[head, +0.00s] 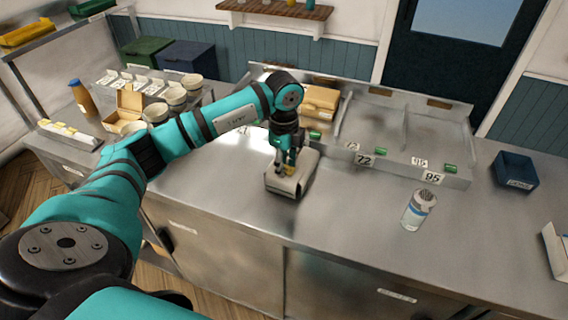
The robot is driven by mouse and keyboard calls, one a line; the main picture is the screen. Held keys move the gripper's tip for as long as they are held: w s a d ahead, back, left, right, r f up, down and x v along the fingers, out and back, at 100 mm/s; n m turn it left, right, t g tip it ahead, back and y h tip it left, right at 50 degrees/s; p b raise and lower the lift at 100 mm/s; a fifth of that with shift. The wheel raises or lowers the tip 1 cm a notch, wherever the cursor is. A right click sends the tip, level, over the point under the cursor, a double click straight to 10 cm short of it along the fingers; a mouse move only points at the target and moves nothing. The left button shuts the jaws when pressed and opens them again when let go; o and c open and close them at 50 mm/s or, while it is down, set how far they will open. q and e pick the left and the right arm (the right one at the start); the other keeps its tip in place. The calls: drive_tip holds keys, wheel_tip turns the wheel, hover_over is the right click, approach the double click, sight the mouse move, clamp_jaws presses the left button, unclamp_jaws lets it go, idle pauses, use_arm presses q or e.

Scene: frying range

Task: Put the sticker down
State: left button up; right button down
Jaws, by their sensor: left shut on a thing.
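My left gripper (287,170) is shut, pointing down at the top of a pale grey-beige box (287,187) on the steel counter. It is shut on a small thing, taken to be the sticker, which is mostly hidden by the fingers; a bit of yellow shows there. I cannot tell whether the sticker touches the box. My right gripper is not in view.
Behind the box is a steel divided tray (390,128) with number cards and small green pieces (450,168) along its front. The counter's front middle is clear.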

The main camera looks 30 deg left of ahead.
use_arm(q)
drive_tip(key=o, duration=0.7)
drive_tip(key=shift+s+f, duration=0.15)
drive_tip(key=shift+f, duration=0.35)
drive_tip(key=shift+c, duration=0.2)
drive_tip(key=shift+r, duration=0.1)
drive_tip(key=shift+r, duration=0.3)
drive_tip(key=shift+r+p, duration=0.55)
drive_tip(key=shift+p, duration=0.1)
drive_tip(key=r+b, duration=0.1)
drive_tip(key=r, duration=0.1)
drive_tip(key=r+b, duration=0.1)
drive_tip(key=r, duration=0.1)
drive_tip(key=shift+w+r+b, duration=0.2)
drive_tip(key=shift+r+b, duration=0.1)
drive_tip(key=shift+b, duration=0.05)
wheel_tip(320, 180, up, 7)
drive_tip(key=shift+b, duration=0.3)
